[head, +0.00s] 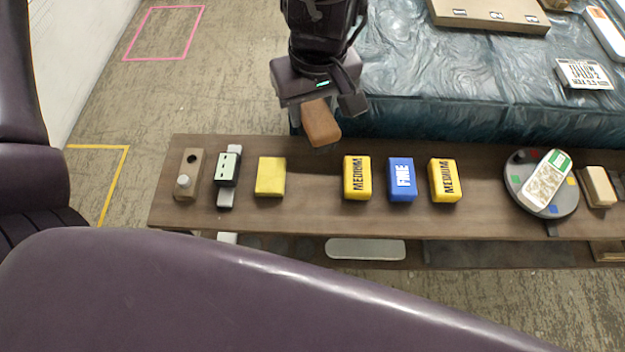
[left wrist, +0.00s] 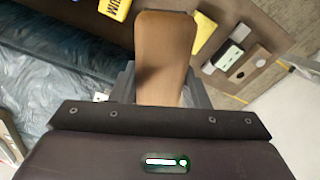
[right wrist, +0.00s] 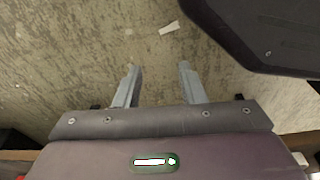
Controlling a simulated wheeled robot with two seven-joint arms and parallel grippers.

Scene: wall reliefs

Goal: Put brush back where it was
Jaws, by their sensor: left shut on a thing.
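The brush, a brown wooden block with rounded edges (head: 320,125), is held by my left gripper (head: 322,104) over the back edge of the bench. In the left wrist view the brush (left wrist: 165,50) sticks out from between the grey fingers, and bristles cannot be made out. The long brown bench (head: 310,216) has an empty stretch below the brush, between a plain yellow block (head: 270,177) and a yellow MEDIUM block (head: 357,178). My right gripper (right wrist: 158,75) is open and empty above the bare floor in the right wrist view.
On the bench stand a holed wooden block (head: 188,174), a green-black device (head: 228,170), a blue block (head: 402,180), another yellow MEDIUM block (head: 445,181) and a round disc (head: 516,172) carrying a white-green item (head: 547,182). Behind is a teal plastic-covered surface (head: 440,85).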

